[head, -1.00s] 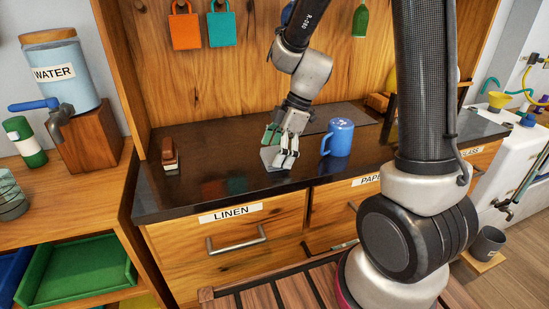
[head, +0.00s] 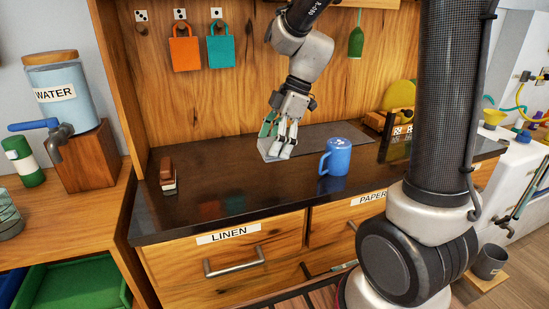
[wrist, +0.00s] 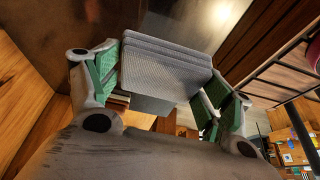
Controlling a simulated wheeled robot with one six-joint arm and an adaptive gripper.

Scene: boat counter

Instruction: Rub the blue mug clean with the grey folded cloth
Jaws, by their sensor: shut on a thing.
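The blue mug (head: 337,158) stands upright on the dark counter in the head view, its handle to the left and pale specks on top. My gripper (head: 284,146) is to the left of the mug and a little behind it, pointing down, apart from it. It is shut on the grey folded cloth (head: 267,149). In the wrist view the layered cloth (wrist: 165,68) sits between the green-padded fingers of my gripper (wrist: 165,82). I cannot tell whether the cloth touches the counter. The mug is not recognisable in the wrist view.
A brown-topped brush-like block (head: 167,176) stands at the counter's left end. A dark mat (head: 322,136) lies behind the mug. A wooden holder with a yellow disc (head: 399,95) stands at the back right. The counter's left front is clear.

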